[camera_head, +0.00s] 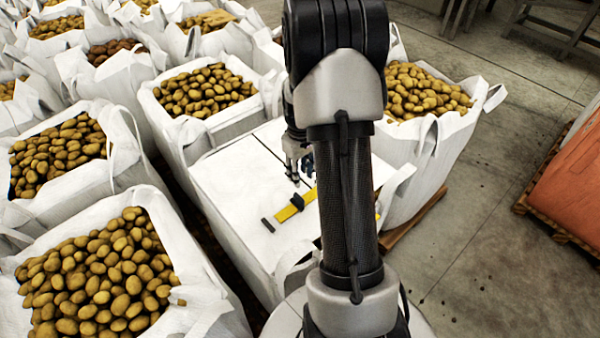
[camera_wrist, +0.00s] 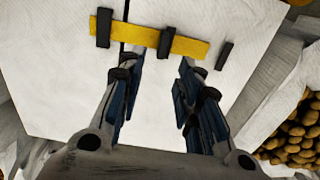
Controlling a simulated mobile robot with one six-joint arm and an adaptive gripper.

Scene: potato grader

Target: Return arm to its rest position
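My gripper (camera_head: 300,168) is over a white flat-topped bag (camera_head: 235,180), partly hidden behind my own arm in the head view. In the wrist view my gripper (camera_wrist: 156,68) has its two blue-and-black fingers spread apart with nothing between them. A yellow bar (camera_wrist: 187,45) lies on the white top just beyond the fingertips, with two black pieces across it. The yellow bar (camera_head: 286,213) also shows in the head view, partly hidden by my arm. A loose small black piece (camera_wrist: 224,56) lies beside the bar, also seen in the head view as a black piece (camera_head: 268,225).
Open white bags full of potatoes stand close around, at the left front (camera_head: 100,275), behind (camera_head: 205,92) and to the right (camera_head: 425,92). An orange bag on a pallet (camera_head: 570,190) stands at the far right. Concrete floor (camera_head: 480,230) lies free between.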

